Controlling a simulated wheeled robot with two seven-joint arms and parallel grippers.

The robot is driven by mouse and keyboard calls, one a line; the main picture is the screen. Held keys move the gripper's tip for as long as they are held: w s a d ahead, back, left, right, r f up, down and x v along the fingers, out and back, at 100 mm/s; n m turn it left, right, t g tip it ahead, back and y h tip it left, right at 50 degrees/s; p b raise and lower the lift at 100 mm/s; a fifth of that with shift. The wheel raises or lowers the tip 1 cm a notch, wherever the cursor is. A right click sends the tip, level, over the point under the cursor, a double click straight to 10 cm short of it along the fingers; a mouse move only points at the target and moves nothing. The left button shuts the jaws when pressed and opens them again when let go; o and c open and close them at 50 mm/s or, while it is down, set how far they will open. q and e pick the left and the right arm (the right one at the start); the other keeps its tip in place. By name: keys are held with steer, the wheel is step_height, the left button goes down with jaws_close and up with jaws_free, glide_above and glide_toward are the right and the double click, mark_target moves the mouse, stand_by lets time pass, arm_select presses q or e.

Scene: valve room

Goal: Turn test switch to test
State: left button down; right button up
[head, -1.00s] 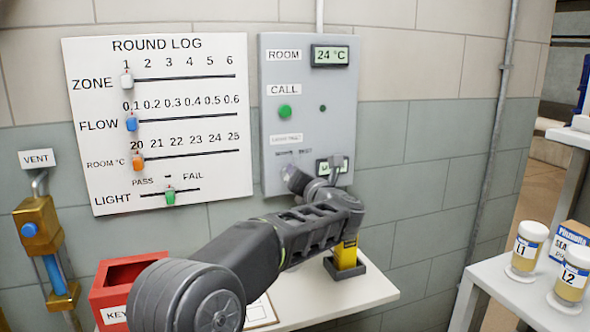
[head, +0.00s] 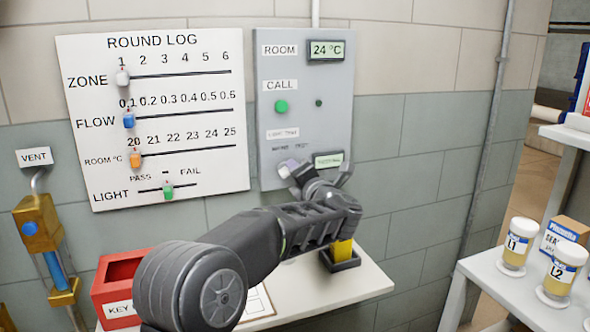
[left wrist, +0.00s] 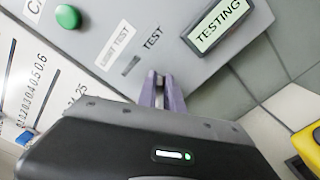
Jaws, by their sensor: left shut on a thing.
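The grey wall panel (head: 331,110) carries the test switch, labelled "LIGHT TEST" (left wrist: 116,43), with "TEST" marked on its right side. In the left wrist view, the purple fingers of the left gripper (left wrist: 163,88) are close together at the panel, just below the "TEST" mark, shut on the switch. The small display (head: 328,160) beside it is lit green and reads "TESTING" in the left wrist view (left wrist: 219,25). My right gripper is not in view.
A green call button (head: 281,107) and a "24 °C" display (head: 326,50) are higher on the panel. The round log board (head: 205,150) hangs to its left. Below are a shelf (head: 372,284), a red key box (head: 113,276) and a yellow object (head: 342,251).

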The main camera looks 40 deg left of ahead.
arm_select(q)
steer(key=c, duration=1.5)
jaws_free()
steer(key=shift+d, duration=0.1)
steer(key=v, duration=0.7)
steer(key=shift+s+d+b, duration=0.2)
steer(key=shift+d+b, duration=0.1)
steer(key=shift+b, duration=0.05)
